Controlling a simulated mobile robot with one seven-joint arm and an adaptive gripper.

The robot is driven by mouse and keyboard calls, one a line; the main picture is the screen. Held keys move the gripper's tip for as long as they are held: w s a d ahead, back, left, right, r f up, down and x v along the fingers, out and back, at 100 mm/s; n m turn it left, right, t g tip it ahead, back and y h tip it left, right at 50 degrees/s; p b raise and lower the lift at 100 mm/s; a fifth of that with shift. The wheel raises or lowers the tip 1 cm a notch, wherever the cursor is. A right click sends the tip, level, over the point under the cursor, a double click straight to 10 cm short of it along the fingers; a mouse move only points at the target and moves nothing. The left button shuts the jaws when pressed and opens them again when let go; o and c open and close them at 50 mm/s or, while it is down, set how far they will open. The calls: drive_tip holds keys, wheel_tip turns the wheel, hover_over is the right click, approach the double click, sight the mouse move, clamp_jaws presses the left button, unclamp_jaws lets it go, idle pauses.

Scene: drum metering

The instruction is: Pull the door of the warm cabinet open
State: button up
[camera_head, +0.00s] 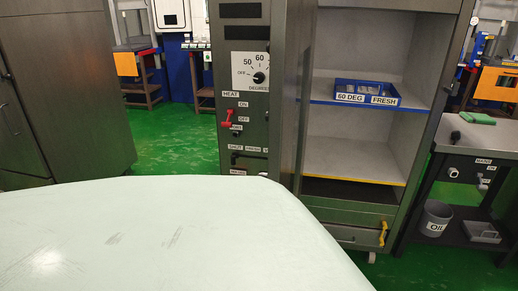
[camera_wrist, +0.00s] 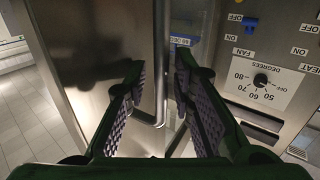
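The warm cabinet (camera_head: 443,75) stands with its inside in plain view in the head view. A dark panel that seems to be its door (camera_head: 292,95) stands nearly edge-on beside the control panel and covers part of the dial plate. In the wrist view, a grey metal face (camera_wrist: 95,35) fills the left side and carries a bent bar handle (camera_wrist: 160,112). My gripper (camera_wrist: 160,72) has its patterned fingers apart, one on each side of the handle; firm contact cannot be made out. My gripper does not show in the head view.
The control panel (camera_head: 241,75) has a dial and a red switch (camera_head: 228,118); its dial plate (camera_wrist: 262,82) is upside down in the wrist view. A blue tray (camera_head: 350,98) sits on the upper shelf. A bench (camera_head: 475,138) stands at right, a dark cabinet (camera_head: 75,70) at left.

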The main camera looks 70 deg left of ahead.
drive_tip(key=shift+o, duration=0.4)
drive_tip(key=shift+s, duration=0.1)
drive_tip(key=v, duration=1.2)
